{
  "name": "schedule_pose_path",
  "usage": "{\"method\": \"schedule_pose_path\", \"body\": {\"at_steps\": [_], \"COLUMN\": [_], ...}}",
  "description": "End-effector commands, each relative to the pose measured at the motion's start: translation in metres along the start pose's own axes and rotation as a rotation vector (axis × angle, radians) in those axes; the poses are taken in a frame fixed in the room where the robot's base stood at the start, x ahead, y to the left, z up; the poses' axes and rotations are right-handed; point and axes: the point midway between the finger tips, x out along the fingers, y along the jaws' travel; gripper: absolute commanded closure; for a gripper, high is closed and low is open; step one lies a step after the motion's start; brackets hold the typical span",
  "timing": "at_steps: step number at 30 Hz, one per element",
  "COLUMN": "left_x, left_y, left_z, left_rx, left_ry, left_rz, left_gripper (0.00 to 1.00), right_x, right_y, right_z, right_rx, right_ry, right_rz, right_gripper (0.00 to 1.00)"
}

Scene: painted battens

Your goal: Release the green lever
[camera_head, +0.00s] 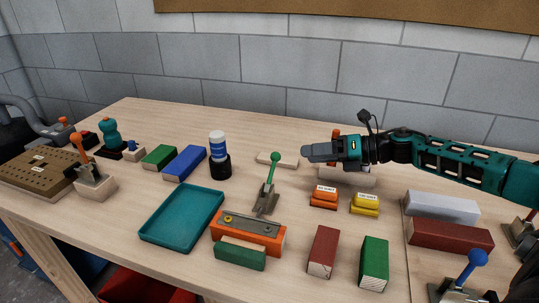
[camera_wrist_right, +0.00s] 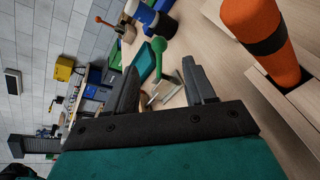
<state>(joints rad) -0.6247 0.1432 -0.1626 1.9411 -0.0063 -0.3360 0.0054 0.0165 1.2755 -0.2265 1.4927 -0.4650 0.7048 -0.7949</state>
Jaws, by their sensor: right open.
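The green lever (camera_head: 270,184) stands on a small metal base near the middle of the bench, its round green knob on top, nearly upright with a slight tilt. My right gripper (camera_head: 305,152) is to the right of the knob at about its height, pointing left, with a gap between them. In the right wrist view, my right gripper (camera_wrist_right: 163,72) has its two dark fingers apart and empty. The lever's green knob (camera_wrist_right: 158,45) shows ahead, in line with the gap between the fingers. My left gripper is in neither view.
A teal tray (camera_head: 182,216), an orange block (camera_head: 248,232) and a blue-labelled bottle (camera_head: 218,148) lie around the lever. Orange and yellow labelled pieces (camera_head: 323,198) sit to its right. An orange handle with a black band (camera_wrist_right: 262,38) is close beside my right gripper.

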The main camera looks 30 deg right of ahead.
Motion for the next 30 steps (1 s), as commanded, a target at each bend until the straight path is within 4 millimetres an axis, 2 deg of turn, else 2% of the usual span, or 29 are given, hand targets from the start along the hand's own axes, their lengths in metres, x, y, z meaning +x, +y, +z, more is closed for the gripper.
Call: {"method": "schedule_pose_path", "body": {"at_steps": [11,22,30], "left_x": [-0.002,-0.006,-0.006], "left_y": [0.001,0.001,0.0], "left_z": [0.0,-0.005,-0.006], "left_rx": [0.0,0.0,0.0], "left_ry": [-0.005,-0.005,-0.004], "left_rz": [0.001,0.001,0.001], "left_gripper": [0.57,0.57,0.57], "right_x": [0.044,0.103,0.122], "right_y": [0.002,0.002,0.001], "right_z": [0.002,0.002,0.001], "right_rx": [-0.001,0.0,-0.001], "right_ry": [-0.003,-0.002,-0.001], "right_rz": [0.005,0.004,0.0], "right_gripper": [0.46,0.46,0.46]}}
